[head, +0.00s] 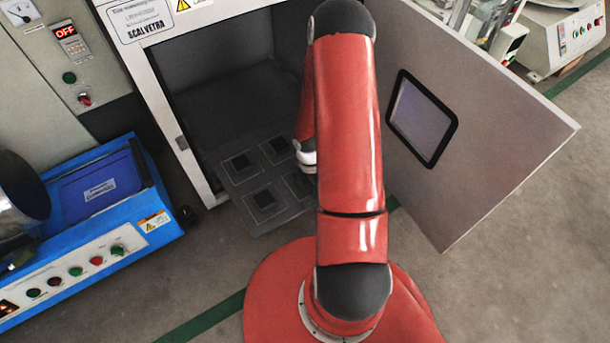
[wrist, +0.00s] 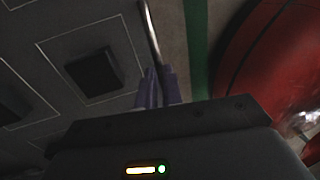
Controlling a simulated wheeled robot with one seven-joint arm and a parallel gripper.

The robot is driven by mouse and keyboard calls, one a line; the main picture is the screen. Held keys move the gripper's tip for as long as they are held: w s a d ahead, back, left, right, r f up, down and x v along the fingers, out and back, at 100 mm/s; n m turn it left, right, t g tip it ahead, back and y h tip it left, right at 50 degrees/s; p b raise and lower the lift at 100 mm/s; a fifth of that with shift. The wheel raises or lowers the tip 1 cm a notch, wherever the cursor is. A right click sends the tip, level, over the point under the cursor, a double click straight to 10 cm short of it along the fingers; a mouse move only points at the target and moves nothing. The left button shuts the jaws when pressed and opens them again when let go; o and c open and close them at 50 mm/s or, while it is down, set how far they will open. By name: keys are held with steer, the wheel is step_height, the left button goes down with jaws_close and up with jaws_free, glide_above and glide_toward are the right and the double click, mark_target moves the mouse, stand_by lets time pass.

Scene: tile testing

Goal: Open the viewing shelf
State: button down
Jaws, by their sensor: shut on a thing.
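The viewing shelf (head: 237,181) is a dark flat panel with several square dark blocks in outlined squares, low in the open cabinet (head: 215,60). In the wrist view the shelf (wrist: 60,25) fills the left side, with a block (wrist: 93,70) close to my gripper. My gripper (wrist: 157,88) has purple fingers, closed around a thin silver handle bar (wrist: 151,35) along the shelf's edge. In the head view my red arm hides the gripper and the handle.
The cabinet's grey door (head: 490,125), with a dark-framed window (head: 422,118), stands swung open at the right. A blue machine (head: 90,235) with buttons stands at the left. The floor (head: 530,260) in front is clear, with a green line (head: 205,322).

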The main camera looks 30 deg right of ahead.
steer(key=shift+s, duration=1.15)
steer(key=c, duration=1.5)
jaws_free()
steer(key=shift+c, duration=0.2)
steer(key=shift+r, duration=0.1)
steer(key=r, duration=0.2)
steer(key=w+r+p, duration=0.1)
steer(key=r, duration=0.2)
steer(key=r+p, duration=0.1)
steer(key=r, duration=0.1)
steer(key=shift+w+r, duration=0.25)
steer(key=shift+w, duration=0.05)
